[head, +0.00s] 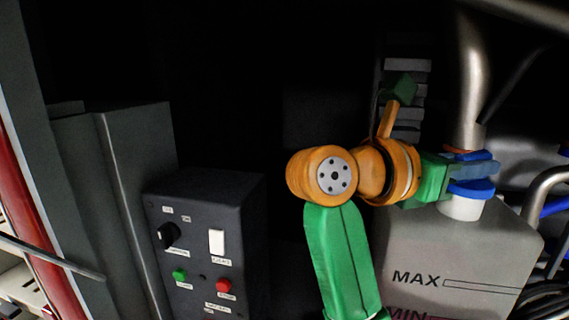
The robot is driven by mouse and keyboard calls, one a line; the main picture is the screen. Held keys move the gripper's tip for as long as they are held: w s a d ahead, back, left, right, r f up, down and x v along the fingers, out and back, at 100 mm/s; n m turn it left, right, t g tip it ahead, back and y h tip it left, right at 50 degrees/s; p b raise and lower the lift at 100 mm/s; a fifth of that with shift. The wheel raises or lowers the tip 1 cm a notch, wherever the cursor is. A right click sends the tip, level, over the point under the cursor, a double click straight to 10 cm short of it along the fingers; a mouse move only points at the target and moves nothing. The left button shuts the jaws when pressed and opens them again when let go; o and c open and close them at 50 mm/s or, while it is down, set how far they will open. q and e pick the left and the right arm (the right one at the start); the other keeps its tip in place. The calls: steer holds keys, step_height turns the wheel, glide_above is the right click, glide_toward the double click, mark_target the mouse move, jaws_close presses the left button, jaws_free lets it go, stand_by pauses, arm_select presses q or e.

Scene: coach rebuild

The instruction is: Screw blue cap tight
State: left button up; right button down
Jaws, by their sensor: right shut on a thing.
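The blue cap (471,188) sits on the white neck (461,208) of a grey tank (450,252) marked MAX and MIN, at the right of the head view. My right gripper (474,167) reaches in from the left of the tank and is shut on the blue cap. Its fingers cover part of the cap's top, so the thread and the fit on the neck are hidden. My left gripper is not in view.
A dark control box (205,240) with a knob, a switch, and green and red buttons stands at the lower left. A metal pipe (468,85) runs down behind the cap. Hoses (550,205) crowd the right edge.

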steer(key=shift+m+g+h, duration=0.4)
steer(key=shift+m+g, duration=1)
steer(key=shift+g, duration=0.7)
steer(key=c, duration=0.7)
jaws_free()
steer(key=shift+s, duration=0.1)
steer(key=shift+c, duration=0.2)
steer(key=shift+o, duration=0.3)
steer(key=o, duration=0.3)
